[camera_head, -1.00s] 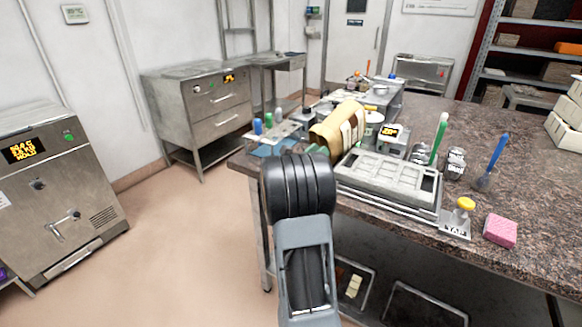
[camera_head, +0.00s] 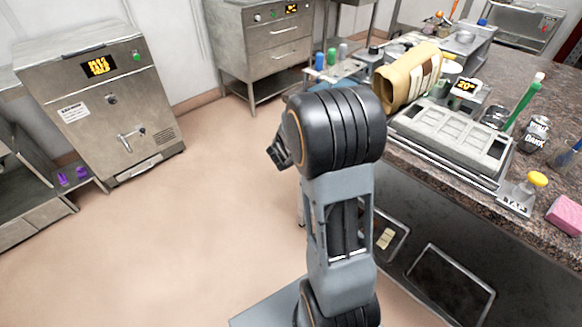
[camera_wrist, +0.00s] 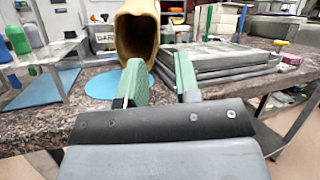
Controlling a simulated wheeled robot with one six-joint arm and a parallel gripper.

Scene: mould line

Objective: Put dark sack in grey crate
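No dark sack and no grey crate can be made out in these views. A tan sack (camera_head: 405,85) lies on its side on the stone worktop, its mouth facing my arm. In the wrist view the tan sack (camera_wrist: 137,38) stands just beyond the fingers, its dark mouth towards me. My gripper (camera_wrist: 160,78) has green fingers set apart with nothing between them. In the head view my arm hides the gripper.
A grey mould tray (camera_head: 455,138) lies on the worktop beside the sack. A steel machine (camera_head: 100,105) stands at left. The floor (camera_head: 215,215) between is clear.

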